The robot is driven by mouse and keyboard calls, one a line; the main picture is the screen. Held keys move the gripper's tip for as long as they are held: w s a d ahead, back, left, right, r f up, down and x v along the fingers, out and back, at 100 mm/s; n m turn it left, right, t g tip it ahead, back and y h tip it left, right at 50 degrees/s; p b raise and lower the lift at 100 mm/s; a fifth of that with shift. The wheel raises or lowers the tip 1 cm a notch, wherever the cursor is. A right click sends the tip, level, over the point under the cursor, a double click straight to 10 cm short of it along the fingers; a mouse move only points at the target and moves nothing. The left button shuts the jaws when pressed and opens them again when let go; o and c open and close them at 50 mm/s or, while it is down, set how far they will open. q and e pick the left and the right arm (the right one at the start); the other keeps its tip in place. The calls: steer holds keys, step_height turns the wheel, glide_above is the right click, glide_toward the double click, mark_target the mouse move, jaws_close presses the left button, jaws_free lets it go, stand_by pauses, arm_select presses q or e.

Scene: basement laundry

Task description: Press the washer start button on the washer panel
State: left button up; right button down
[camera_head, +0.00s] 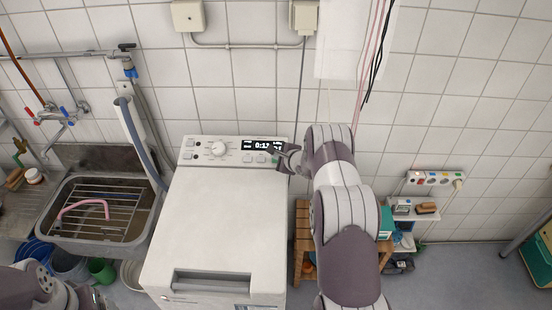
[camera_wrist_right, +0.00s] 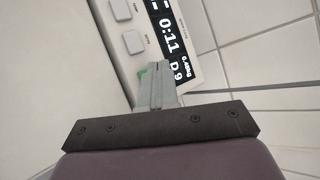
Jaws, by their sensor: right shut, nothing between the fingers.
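The white washer (camera_head: 215,225) stands in the middle of the head view, its control panel (camera_head: 205,158) along the back of its top. The panel has a round knob (camera_head: 219,148), small buttons and a lit display (camera_head: 250,145), which reads 0:11 in the right wrist view (camera_wrist_right: 168,30). My right gripper (camera_head: 277,150) is shut and empty at the panel's right end. In the right wrist view its fingertips (camera_wrist_right: 153,68) cover most of a green button (camera_wrist_right: 142,76); I cannot tell whether they touch it. Two grey buttons (camera_wrist_right: 133,42) lie beside the display.
A metal sink (camera_head: 95,238) with a wire rack is left of the washer. A wooden stool (camera_head: 302,240) and a small shelf (camera_head: 412,210) stand to the right. A tiled wall (camera_head: 240,85) rises behind the panel. Part of my left arm shows at the lower left.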

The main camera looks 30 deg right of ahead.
steer(key=r+p, duration=0.2)
steer(key=s+r+p, duration=0.1)
steer(key=r, duration=0.1)
steer(key=shift+a, duration=0.3)
stand_by(0.5)
